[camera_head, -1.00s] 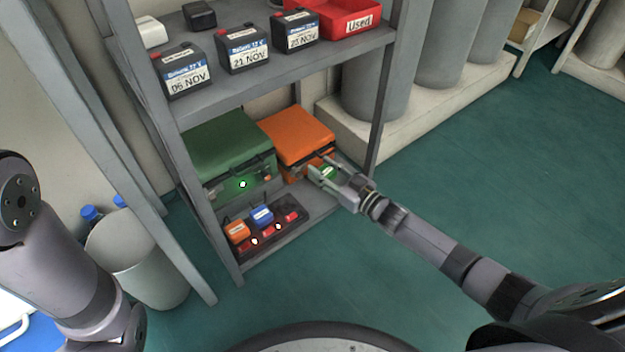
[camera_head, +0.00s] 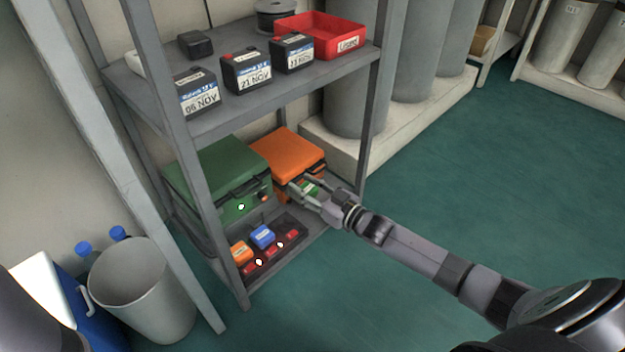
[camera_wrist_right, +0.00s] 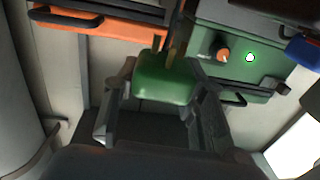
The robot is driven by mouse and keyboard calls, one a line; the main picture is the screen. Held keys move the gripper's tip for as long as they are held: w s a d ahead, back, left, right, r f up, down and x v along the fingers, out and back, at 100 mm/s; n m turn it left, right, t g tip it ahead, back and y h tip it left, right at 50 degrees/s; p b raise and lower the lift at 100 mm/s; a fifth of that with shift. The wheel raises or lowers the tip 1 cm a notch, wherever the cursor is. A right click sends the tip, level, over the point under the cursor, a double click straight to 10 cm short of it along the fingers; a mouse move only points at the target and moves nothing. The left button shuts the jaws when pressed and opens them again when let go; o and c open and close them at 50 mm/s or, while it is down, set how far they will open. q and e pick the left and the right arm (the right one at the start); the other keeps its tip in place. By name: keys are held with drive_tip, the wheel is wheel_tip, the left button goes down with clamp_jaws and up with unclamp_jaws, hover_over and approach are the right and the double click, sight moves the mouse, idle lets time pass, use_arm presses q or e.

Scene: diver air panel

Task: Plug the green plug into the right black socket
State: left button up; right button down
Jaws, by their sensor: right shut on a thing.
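My right gripper (camera_head: 303,187) is shut on the green plug (camera_head: 309,188), in front of the orange case on the lower shelf. In the right wrist view the green plug (camera_wrist_right: 165,82) sits between the two fingers of the gripper (camera_wrist_right: 160,85). A dark strip (camera_head: 293,223) on the lower shelf holds an orange plug (camera_head: 241,251), a blue plug (camera_head: 262,236) and red parts. I cannot make out the right black socket clearly. My left gripper is out of view.
A green case (camera_head: 210,180) with an orange-red knob (camera_head: 264,198) stands left of the orange case (camera_head: 290,152). Shelf posts flank the lower shelf. Dated batteries (camera_head: 246,72) and a red bin (camera_head: 325,35) are above. A bucket (camera_head: 145,290) stands left; floor at right is clear.

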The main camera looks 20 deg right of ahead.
sight(281, 217)
drive_tip(key=shift+m+t+h, duration=0.3)
drive_tip(key=shift+m+h, duration=0.3)
drive_tip(key=shift+h, duration=0.1)
drive_tip(key=a, duration=0.2)
drive_tip(key=s+a, duration=0.1)
drive_tip(key=a, duration=0.2)
drive_tip(key=s+a+p, duration=0.1)
drive_tip(key=a, duration=0.2)
drive_tip(key=shift+s+a, duration=0.1)
drive_tip(key=shift+s, duration=0.15)
drive_tip(key=shift+f+b, duration=0.95)
drive_tip(key=shift+b, duration=0.2)
drive_tip(key=shift+f, duration=0.5)
drive_tip(key=shift+p, duration=0.75)
drive_tip(key=shift+f, duration=1.2)
idle(1.4)
drive_tip(key=c, duration=1.2)
unclamp_jaws()
drive_tip(key=shift+c, duration=0.2)
drive_tip(key=o, duration=0.3)
drive_tip(key=shift+r, duration=0.1)
